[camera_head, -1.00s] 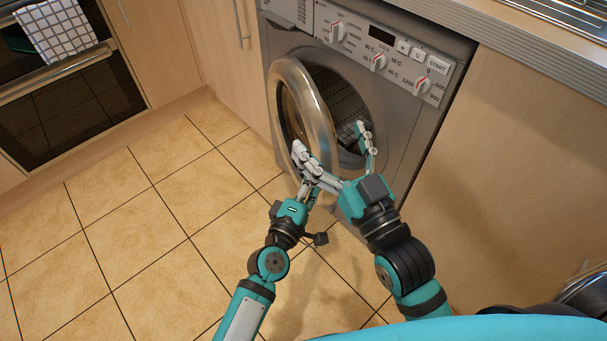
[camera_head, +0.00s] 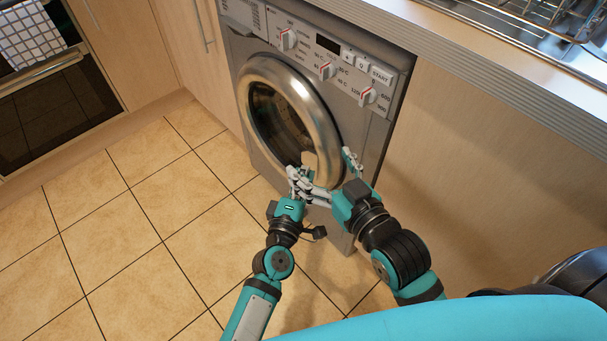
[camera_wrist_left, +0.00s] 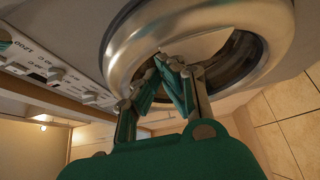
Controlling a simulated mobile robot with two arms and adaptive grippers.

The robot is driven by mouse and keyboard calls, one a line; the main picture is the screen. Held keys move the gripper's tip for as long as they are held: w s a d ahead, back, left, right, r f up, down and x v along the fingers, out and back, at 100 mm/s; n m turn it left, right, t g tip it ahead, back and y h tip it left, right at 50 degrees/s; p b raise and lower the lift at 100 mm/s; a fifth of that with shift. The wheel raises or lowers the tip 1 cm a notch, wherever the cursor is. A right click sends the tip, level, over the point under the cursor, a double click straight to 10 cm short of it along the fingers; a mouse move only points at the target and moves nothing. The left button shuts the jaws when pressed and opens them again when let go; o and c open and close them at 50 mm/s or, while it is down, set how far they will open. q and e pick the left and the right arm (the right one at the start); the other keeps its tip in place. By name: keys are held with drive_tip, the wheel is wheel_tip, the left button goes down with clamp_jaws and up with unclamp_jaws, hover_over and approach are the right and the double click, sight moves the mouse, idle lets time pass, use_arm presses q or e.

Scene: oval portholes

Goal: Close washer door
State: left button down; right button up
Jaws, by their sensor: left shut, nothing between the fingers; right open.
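The grey washer (camera_head: 358,125) stands under the counter. Its round door (camera_head: 325,125), with a silver ring and dark glass, lies flat or nearly flat against the washer's front; I cannot tell if it is latched. My left gripper (camera_head: 297,172) is shut and empty at the lower edge of the door. In the left wrist view, the left fingertips (camera_wrist_left: 172,60) overlap the lower part of the door's ring (camera_wrist_left: 125,60); contact is not clear. My right gripper (camera_head: 330,172) is open at the door's lower right, its fingers close to the left gripper.
The washer's control panel (camera_head: 310,50) with knobs is above the door. A worktop edge (camera_head: 470,60) and a metal sink (camera_head: 540,30) are at the upper right. An oven with a checked towel (camera_head: 30,38) stands at the left. The tiled floor (camera_head: 130,235) is clear.

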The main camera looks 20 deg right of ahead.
use_arm(q)
drive_tip(key=v, duration=1.2)
